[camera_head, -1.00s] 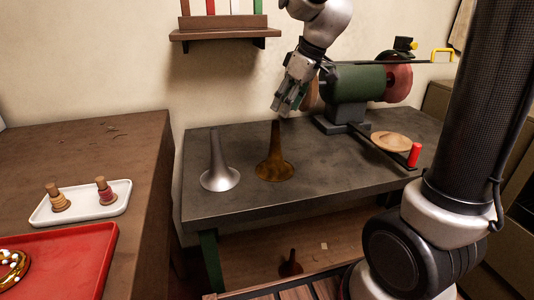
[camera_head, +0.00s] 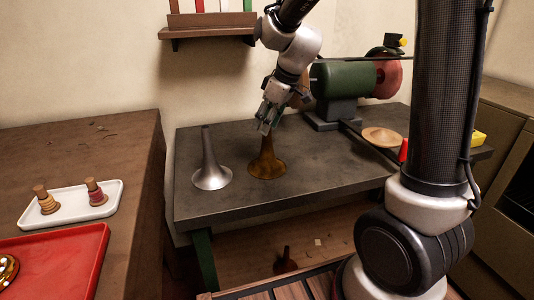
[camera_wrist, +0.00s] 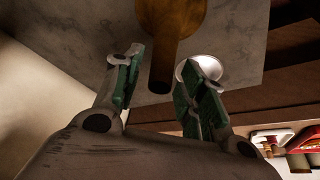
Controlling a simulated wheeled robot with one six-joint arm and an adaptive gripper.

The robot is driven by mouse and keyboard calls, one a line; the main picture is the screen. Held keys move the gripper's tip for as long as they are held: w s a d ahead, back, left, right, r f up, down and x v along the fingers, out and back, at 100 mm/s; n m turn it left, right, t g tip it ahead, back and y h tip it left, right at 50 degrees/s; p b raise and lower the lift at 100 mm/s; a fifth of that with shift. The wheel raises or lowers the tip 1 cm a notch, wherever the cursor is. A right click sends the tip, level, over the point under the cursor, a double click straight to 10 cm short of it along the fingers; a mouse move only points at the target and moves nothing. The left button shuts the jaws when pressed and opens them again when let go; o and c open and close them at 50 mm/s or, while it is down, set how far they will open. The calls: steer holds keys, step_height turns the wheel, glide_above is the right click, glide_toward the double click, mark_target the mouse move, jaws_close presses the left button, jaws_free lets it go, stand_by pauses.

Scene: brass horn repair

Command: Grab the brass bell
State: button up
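The brass bell (camera_head: 267,166), a brown-gold flared cone, stands upright on the grey workbench (camera_head: 335,165) with its narrow end up. My gripper (camera_head: 266,127) is right at its top in the head view. In the wrist view the bell's narrow stem (camera_wrist: 165,50) points between the two green-padded fingers of my gripper (camera_wrist: 158,82). The fingers are apart, with a gap showing on the left side of the stem. Whether either finger touches it is unclear.
A silver bell (camera_head: 211,170) stands close by on the left; it also shows in the wrist view (camera_wrist: 208,67). A green grinder motor (camera_head: 338,80) with a red wheel and a round wooden disc (camera_head: 381,137) are at right. A wall shelf (camera_head: 208,32) is above.

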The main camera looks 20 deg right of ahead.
jaws_close()
steer(key=shift+r, duration=0.1)
